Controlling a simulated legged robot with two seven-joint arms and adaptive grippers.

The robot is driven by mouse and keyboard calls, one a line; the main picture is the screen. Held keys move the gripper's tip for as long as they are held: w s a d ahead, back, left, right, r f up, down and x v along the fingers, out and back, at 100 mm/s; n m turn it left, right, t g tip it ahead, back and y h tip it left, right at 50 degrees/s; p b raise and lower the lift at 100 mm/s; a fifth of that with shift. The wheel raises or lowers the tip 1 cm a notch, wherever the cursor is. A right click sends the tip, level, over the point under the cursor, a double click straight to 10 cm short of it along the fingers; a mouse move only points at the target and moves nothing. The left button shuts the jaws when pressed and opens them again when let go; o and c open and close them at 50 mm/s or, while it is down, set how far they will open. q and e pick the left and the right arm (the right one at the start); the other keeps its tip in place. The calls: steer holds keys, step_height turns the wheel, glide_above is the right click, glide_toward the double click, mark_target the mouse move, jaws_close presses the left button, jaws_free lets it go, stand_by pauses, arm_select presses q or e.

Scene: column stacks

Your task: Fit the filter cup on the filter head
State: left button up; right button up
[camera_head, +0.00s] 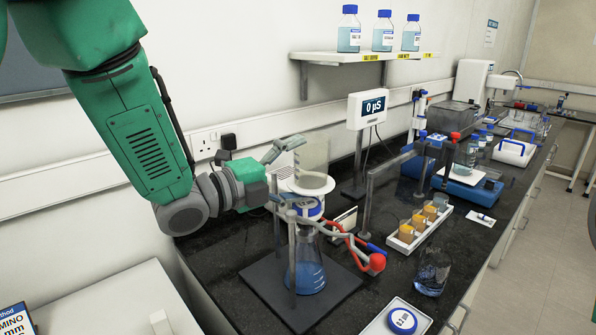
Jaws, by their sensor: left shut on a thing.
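The filter cup (314,153) is a clear, greyish cylinder at the centre of the head view. My left gripper (287,160) is shut on it from the left side and the cup looks upright. The filter head (306,207) is a white and blue piece on the neck of a conical flask (307,275) with blue liquid. The cup is directly above the head in the picture, with a pale round rim between them. I cannot tell whether cup and head touch. My right gripper is not in view.
A metal stand (291,255) on a dark base plate, red and blue clamp handles (376,262) and a tube surround the flask. A meter display (367,109) stands behind.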

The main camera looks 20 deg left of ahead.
arm_select(q)
steer(key=shift+a+f, duration=0.1)
steer(key=shift+a, duration=0.8)
steer(key=shift+d, duration=0.5)
steer(key=shift+d+b, duration=0.3)
steer(key=shift+d, duration=0.1)
steer(key=shift+a, duration=0.1)
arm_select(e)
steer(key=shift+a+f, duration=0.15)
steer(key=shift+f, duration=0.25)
arm_select(q)
steer(key=shift+a, duration=0.3)
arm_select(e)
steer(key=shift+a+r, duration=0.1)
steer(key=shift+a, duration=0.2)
arm_select(q)
steer(key=shift+d, duration=0.1)
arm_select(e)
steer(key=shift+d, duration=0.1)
arm_select(q)
steer(key=shift+d+f+b, duration=0.15)
steer(key=shift+f+b, duration=0.2)
steer(key=shift+b, duration=0.05)
steer(key=shift+a+f+b, duration=0.2)
steer(key=shift+f+b, duration=0.3)
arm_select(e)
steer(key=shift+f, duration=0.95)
